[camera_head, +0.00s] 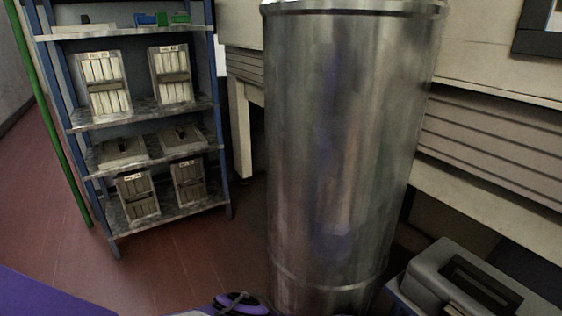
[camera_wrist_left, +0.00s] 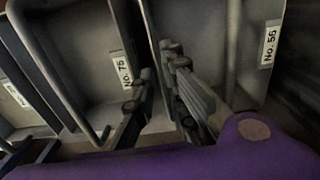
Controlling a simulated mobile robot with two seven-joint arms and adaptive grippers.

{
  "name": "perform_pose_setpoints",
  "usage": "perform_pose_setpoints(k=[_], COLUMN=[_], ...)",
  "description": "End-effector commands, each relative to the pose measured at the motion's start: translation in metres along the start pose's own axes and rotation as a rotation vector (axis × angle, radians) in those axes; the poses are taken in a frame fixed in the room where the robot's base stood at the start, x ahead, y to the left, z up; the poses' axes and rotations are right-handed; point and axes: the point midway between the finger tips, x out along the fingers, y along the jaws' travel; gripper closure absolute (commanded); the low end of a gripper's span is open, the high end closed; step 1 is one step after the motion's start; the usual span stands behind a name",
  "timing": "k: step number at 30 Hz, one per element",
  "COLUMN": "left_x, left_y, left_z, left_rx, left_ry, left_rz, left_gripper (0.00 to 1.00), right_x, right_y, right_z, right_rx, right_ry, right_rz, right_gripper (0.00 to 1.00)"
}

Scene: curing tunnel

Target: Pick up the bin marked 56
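In the left wrist view, the bin marked No. 56 (camera_wrist_left: 253,78) is at the upper right, a grey bin with a white label on its front face. A similar grey bin (camera_wrist_left: 88,55), whose label seems to read No. 75, is to its left. My left gripper (camera_wrist_left: 160,100) is in front of the gap between these bins, its dark fingers apart with a pale strip showing between them. Whether the fingers touch either bin I cannot tell. In the head view I cannot make out a label reading 56, and neither gripper shows there.
In the head view, a large metal cylinder (camera_head: 345,150) fills the middle. A blue-framed shelf rack (camera_head: 140,119) with several labelled bins stands at the left, beside a green pole (camera_head: 48,120). A grey open container (camera_head: 432,271) is at the lower right. Red floor (camera_head: 180,255) is clear before the rack.

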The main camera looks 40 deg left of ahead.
Motion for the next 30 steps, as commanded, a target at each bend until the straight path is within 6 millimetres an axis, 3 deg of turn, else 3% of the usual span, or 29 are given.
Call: perform_pose_setpoints(k=[6,9,15,18,30], left_x=[0.034,0.042,0.042,0.041,0.041], left_y=[0.003,0.004,0.003,0.003,0.003], left_z=[0.005,0.004,0.003,0.003,0.002], left_rx=[-0.001,0.0,0.001,0.001,0.001], left_ry=[0.0,0.003,0.004,0.004,0.005], left_rz=[0.001,0.002,0.001,0.001,0.001], left_gripper=[0.88,0.88,0.88,1.0,1.0], right_x=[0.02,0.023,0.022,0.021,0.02], right_y=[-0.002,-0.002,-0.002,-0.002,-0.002], right_z=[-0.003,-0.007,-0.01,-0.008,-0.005], right_rx=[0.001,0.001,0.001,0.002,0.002], right_ry=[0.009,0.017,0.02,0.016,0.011], right_rz=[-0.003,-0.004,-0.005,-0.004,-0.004], right_gripper=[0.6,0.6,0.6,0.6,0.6])
